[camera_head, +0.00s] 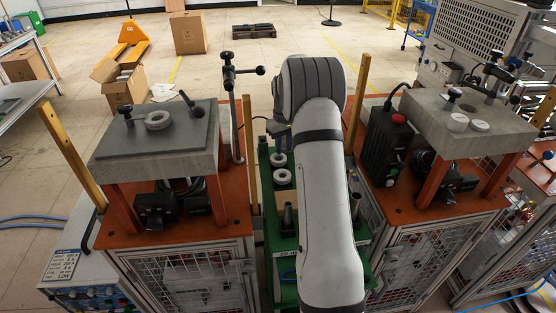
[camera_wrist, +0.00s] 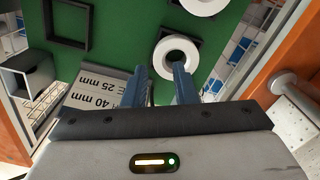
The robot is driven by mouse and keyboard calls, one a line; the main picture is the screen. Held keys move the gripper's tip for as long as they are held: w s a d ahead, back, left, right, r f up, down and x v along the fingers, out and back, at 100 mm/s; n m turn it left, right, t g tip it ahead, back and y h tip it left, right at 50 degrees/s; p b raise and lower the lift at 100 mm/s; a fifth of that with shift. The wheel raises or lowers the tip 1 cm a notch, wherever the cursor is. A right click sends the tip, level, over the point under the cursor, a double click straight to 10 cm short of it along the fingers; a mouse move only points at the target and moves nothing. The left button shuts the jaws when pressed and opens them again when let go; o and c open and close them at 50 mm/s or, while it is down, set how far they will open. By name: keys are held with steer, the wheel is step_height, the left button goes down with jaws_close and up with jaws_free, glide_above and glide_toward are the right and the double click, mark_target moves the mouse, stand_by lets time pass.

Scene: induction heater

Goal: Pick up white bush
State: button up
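Two white ring-shaped bushes lie on the green surface; in the head view they are the far bush (camera_head: 277,160) and the near bush (camera_head: 282,180). In the wrist view, one bush (camera_wrist: 165,48) is just beyond my fingertips, and another bush (camera_wrist: 205,4) is cut by the top edge. My gripper (camera_wrist: 159,72) is open, with a gap between its two blue fingers. The right fingertip overlaps the lower part of the nearer bush in the picture; I cannot tell whether they touch.
A label reading 40 mm and 25 mm (camera_wrist: 97,95), an empty black square frame (camera_wrist: 68,25) and a dark box (camera_wrist: 27,78) are left of my fingers. The left table (camera_head: 110,155) and right table (camera_head: 425,115), both carrying white rings, flank the green cart.

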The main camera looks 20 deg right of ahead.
mark_target(283, 156)
step_height(283, 156, down, 4)
steer(key=shift+w+r, duration=0.1)
steer(key=shift+r, duration=0.05)
steer(key=shift+f, duration=0.25)
steer(key=shift+c, duration=0.4)
